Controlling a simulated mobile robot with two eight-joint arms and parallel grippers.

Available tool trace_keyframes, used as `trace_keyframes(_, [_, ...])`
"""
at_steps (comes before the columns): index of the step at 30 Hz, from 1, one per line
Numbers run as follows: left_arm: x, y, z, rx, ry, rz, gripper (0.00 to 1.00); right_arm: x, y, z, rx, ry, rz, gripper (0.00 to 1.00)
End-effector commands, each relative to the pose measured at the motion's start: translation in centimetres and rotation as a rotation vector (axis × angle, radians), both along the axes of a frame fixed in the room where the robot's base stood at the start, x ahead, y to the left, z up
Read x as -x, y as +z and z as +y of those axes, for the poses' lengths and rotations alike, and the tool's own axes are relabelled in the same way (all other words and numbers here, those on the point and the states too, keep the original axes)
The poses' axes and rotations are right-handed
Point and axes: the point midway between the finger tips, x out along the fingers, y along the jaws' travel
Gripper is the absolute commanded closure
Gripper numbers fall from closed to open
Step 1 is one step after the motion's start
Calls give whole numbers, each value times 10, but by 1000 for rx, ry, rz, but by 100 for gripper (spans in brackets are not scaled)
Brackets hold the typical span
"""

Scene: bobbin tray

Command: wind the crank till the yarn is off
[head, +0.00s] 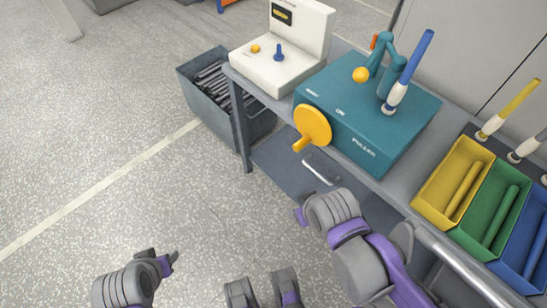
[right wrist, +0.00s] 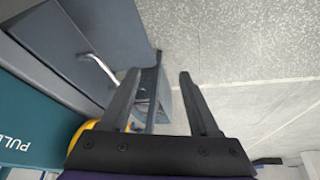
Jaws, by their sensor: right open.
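A teal machine box (head: 345,125) sits on the grey bench, with a yellow disc crank (head: 316,123) and its knob (head: 301,145) on the front face. A spool of blue yarn (head: 415,58) stands tilted on top beside a teal arm (head: 384,55). In the right wrist view part of the yellow crank (right wrist: 84,131) shows beside my right gripper. My right gripper (right wrist: 158,80) is open, with nothing between its fingers. In the head view it is below the crank, apart from it, its fingers mostly hidden. My left gripper (head: 172,259) is at lower left, far from the bench; its jaws are unclear.
A white box with a small display (head: 285,45) stands at the bench's left end. A grey crate (head: 205,92) of dark rods stands beside it. Yellow (head: 437,207), green (head: 475,235) and blue (head: 505,263) trays sit at right. The floor at left is clear.

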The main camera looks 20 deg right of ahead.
Motion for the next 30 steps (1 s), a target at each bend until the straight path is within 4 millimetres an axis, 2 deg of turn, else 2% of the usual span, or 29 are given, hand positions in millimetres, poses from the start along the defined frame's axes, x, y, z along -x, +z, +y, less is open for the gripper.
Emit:
trace_keyframes(1, [0, -33, 0, 0, 0, 11, 50, -1, -34, -1, 26, 31, 22, 38])
trace_keyframes(6, [-5, -94, 0, 0, 0, 32, 50, -11, -96, -11, 205, 231, 122, 38])
trace_keyframes(8, [-7, -116, 0, 0, 0, 39, 50, -21, -117, -18, 340, 382, 191, 38])
trace_keyframes(10, [-8, -126, 0, 0, 0, 42, 50, -35, -123, -29, 544, 595, 294, 38])
trace_keyframes(14, [-9, -126, 0, 0, 0, 42, 50, -68, -102, -43, 930, 944, 513, 38])
trace_keyframes(18, [-8, -123, 0, 0, 0, 41, 50, -107, -62, -33, 1336, 1211, 806, 38])
trace_keyframes(21, [-8, -123, 0, 0, 0, 41, 50, -125, -34, -12, 1557, 1291, 1017, 38])
trace_keyframes(24, [-8, -123, 0, 0, 0, 41, 50, -133, -13, 10, 1703, 1307, 1187, 38])
trace_keyframes(27, [-8, -123, 0, 0, 0, 41, 50, -135, 0, 25, 1780, 1297, 1297, 38])
trace_keyframes(30, [-8, -124, 0, 0, 0, 42, 50, -135, 6, 29, 1808, 1286, 1348, 38])
